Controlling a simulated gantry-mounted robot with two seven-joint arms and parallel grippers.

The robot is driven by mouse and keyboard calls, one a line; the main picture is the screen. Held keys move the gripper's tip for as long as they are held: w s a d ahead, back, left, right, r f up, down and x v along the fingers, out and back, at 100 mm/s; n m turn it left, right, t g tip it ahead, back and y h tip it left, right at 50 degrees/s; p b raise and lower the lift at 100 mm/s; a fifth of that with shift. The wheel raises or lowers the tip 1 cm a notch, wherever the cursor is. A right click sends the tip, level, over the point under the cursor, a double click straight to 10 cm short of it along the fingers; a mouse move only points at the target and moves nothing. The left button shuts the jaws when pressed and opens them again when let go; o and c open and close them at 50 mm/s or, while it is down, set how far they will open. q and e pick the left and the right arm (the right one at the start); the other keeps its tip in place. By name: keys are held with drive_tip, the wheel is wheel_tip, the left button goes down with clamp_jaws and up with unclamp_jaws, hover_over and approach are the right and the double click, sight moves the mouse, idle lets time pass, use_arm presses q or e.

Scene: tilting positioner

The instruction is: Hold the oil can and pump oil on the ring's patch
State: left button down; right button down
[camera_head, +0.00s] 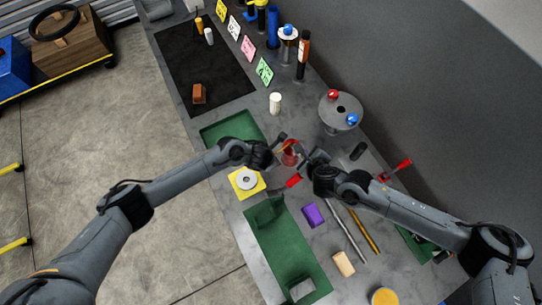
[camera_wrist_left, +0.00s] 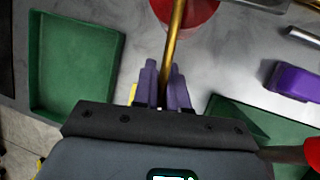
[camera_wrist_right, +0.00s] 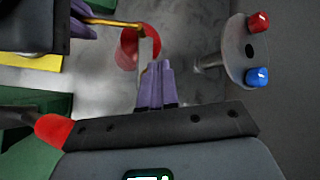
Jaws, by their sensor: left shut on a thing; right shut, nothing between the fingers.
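A red oil can (camera_head: 289,154) is between my two grippers; it shows in the left wrist view (camera_wrist_left: 198,12) and right wrist view (camera_wrist_right: 128,52). My left gripper (camera_head: 276,148) is shut on a brass rod (camera_wrist_left: 176,40) that runs to the red can and looks like part of it. My right gripper (camera_head: 306,157) is shut and empty. In the right wrist view its fingertips (camera_wrist_right: 157,66) are beside a grey bar near the can; contact cannot be told. A pale ring (camera_head: 247,179) lies on a yellow square plate, left of the can. Its patch is not distinguishable.
A grey round plate (camera_head: 338,117) with red and blue knobs stands behind right. Green trays (camera_head: 281,245), a purple block (camera_head: 313,215), rods (camera_head: 363,231) and a tan block (camera_head: 343,263) lie in front. A white cylinder (camera_head: 275,103) stands behind. A black mat (camera_head: 205,62) lies farther back.

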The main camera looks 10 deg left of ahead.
drive_tip(key=shift+f, duration=0.45)
idle(0.6)
drive_tip(key=shift+r, duration=0.85)
drive_tip(key=shift+r, duration=0.1)
drive_tip(key=shift+r, duration=2.95)
drive_tip(key=shift+f, duration=3)
